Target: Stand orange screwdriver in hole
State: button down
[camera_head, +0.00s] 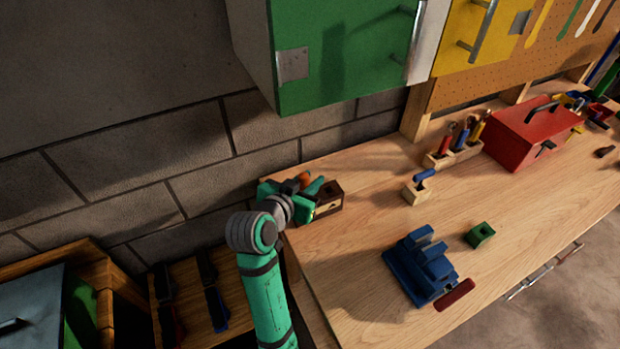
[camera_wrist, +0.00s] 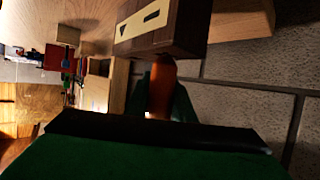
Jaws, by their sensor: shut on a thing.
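My gripper (camera_head: 300,193) is at the back left corner of the wooden workbench, shut on the orange screwdriver. Its orange handle (camera_head: 304,178) shows between the green fingers; in the wrist view the handle (camera_wrist: 163,85) points up the picture toward a brown block. The screwdriver's shaft is hidden. A wooden rack (camera_head: 440,158) with several upright tools stands near the back of the bench. A small light wood block (camera_head: 412,194) carries a blue-handled tool. A green block (camera_head: 481,235) has a dark hole in its top.
The dark brown block (camera_head: 328,199) with cut-out shapes lies close beside my gripper; it also shows in the wrist view (camera_wrist: 180,30). A blue vise (camera_head: 420,268) stands at the front. A red toolbox (camera_head: 530,130) is at the back right. A green cabinet (camera_head: 345,50) hangs above.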

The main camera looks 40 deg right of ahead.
jog(key=c, duration=1.4)
grip_release()
jog(key=shift+c, duration=0.2)
jog(key=v, duration=1)
jog(key=shift+s+a+r, duration=0.1)
jog(key=shift+s+a, duration=0.05)
jog(key=shift+a, duration=0.2)
